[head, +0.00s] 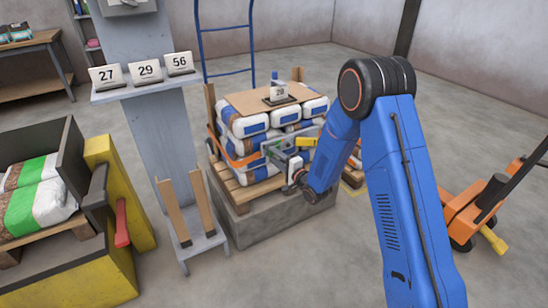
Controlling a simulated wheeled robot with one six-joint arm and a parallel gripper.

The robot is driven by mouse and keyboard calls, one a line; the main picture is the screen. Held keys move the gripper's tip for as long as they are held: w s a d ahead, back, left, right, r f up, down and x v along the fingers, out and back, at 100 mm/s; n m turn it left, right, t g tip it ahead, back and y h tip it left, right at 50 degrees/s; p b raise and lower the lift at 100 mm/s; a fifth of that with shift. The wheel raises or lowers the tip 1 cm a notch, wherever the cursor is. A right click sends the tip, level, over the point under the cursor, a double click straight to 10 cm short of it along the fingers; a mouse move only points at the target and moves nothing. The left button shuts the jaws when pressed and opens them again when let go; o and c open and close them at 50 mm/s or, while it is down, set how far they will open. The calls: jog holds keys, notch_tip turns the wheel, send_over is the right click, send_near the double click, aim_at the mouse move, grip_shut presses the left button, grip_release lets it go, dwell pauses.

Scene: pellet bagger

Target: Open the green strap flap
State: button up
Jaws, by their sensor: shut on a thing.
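A stack of white, blue and brown bags (250,124) stands on a wooden pallet (239,194), with an orange strap (240,160) around it. My gripper (272,148) is at the front of the stack, near the strap. It is shut on a small greenish piece there, which seems to be the green strap flap (273,142). The flap is small and partly hidden by the jaws, so how far it is open cannot be told. A yellow piece (306,142) shows just right of the jaws.
A grey post with number cards (145,72) stands left. A yellow bin (115,190) holds green-striped bags. An orange pallet jack (475,210) is right.

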aim_at(272, 154)
jog(key=d+n+g+y, duration=0.1)
jog(key=n+g, duration=0.1)
jog(key=d+n+g+y, duration=0.1)
jog(key=n+g+y, duration=0.1)
jog(key=g, duration=0.1)
jog(key=d+n+g+y, duration=0.1)
jog(key=n+g+y, duration=0.1)
jog(key=shift+w+d+f+g, duration=0.1)
jog(key=shift+w+d+g, duration=0.1)
jog(key=shift+d+g, duration=0.2)
jog(key=shift+w+d+n+g+y, duration=0.15)
jog(key=shift+w+d+n+g, duration=0.2)
jog(key=shift+n+g, duration=0.9)
jog(key=shift+w+d+n+g+y, duration=0.2)
jog(key=shift+d+n+g, duration=0.4)
jog(key=shift+g, duration=1.15)
jog(key=shift+w+d+n+g+y, duration=0.15)
jog(key=shift+w+d+n+g, duration=0.1)
jog(key=shift+n+g, duration=1.05)
jog(key=shift+m, duration=0.25)
jog(key=o, duration=1.1)
jog(key=shift+c, duration=0.2)
jog(key=shift+d, duration=0.1)
